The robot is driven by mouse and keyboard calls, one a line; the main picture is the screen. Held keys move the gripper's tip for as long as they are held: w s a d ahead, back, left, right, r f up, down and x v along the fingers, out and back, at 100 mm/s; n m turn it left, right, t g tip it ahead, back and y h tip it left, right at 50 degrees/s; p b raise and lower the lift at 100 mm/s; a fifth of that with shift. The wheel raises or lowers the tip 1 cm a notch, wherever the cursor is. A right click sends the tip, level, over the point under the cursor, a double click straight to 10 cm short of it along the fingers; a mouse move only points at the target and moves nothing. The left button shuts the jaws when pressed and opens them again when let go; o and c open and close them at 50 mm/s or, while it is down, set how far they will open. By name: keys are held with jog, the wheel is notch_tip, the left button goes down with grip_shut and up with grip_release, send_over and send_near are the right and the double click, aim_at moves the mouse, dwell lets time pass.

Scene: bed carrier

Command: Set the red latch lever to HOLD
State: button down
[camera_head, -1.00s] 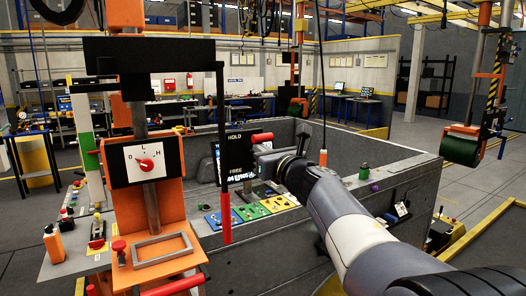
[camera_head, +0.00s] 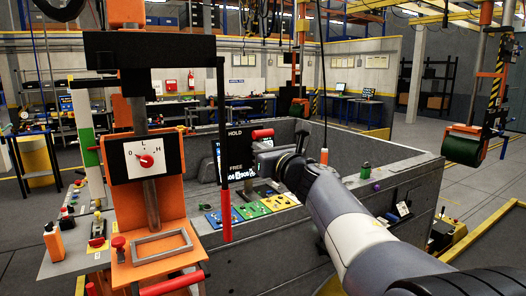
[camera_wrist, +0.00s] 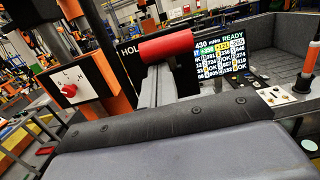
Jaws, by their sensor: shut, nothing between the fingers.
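The red latch lever's cylindrical grip (camera_head: 262,133) is level with the HOLD label (camera_head: 234,133) on the black plate, well above the FREE label (camera_head: 237,167). In the wrist view the red grip (camera_wrist: 166,47) lies across the upper middle, slightly tilted. My gripper (camera_head: 262,155) is shut and empty, just below the grip in the head view. Grey bars rise to the underside of the grip in the wrist view; I cannot tell whether my fingertips touch it. The black plate is partly hidden behind the grip there, with only part of HOLD showing.
An orange stand with a white dial (camera_head: 147,160) and red pointer is on the left. A red-ended vertical rod (camera_head: 225,205) hangs in front of the black plate. A lit screen (camera_wrist: 218,55) reading READY is behind the lever. Grey enclosure walls (camera_head: 395,158) surround the panel.

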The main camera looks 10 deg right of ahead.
notch_tip(320, 180, down, 4)
jog(key=b, duration=0.3)
jog(key=s+d+r, duration=0.2)
jog(key=s+d, duration=0.1)
jog(key=s, duration=0.6)
jog(key=shift+w, duration=0.1)
jog(key=f+x, duration=0.2)
jog(key=x, duration=0.7)
jog(key=shift+w+a+r+p, duration=0.1)
jog(key=shift+r+p, duration=2.05)
jog(key=shift+p, duration=0.5)
jog(key=shift+f, duration=0.1)
